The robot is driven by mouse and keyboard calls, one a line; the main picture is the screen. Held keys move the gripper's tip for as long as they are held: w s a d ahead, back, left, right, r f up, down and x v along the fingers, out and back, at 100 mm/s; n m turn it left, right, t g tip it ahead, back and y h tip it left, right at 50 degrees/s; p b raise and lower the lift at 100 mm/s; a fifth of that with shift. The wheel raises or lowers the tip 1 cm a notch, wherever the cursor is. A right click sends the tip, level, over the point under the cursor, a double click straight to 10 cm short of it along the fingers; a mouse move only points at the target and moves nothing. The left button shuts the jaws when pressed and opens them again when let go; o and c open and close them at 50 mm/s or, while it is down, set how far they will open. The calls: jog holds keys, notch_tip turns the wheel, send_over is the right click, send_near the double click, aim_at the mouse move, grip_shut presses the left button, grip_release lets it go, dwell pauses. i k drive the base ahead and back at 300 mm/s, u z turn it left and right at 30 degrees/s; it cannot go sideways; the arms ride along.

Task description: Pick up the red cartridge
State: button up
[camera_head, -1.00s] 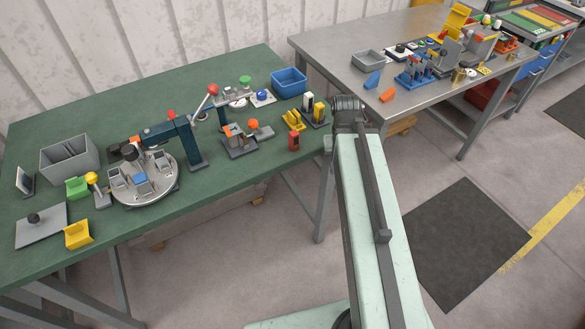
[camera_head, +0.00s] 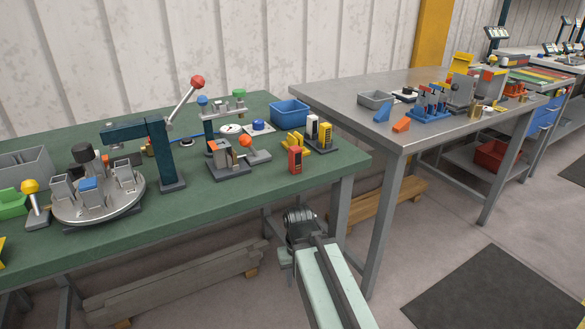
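The red cartridge (camera_head: 296,160) stands upright near the front right edge of the green table, just in front of a rack holding a white and a yellow cartridge. My arm rises from the bottom of the view, and its dark end (camera_head: 300,222) is below and in front of the table edge, apart from the red cartridge. The fingers of my gripper cannot be made out at this end, so whether it is open or shut does not show.
On the green table (camera_head: 245,199), a rack with white and yellow cartridges (camera_head: 325,133), a yellow holder (camera_head: 296,142) and a blue bin (camera_head: 289,113) stand close by the red cartridge. A lever press (camera_head: 160,150) and round turntable (camera_head: 98,203) are left. A steel table (camera_head: 335,97) stands right.

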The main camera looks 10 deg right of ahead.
aim_at(295, 152)
jog(key=u, duration=2.25)
jog(key=k, duration=0.4)
jog(key=z, duration=0.05)
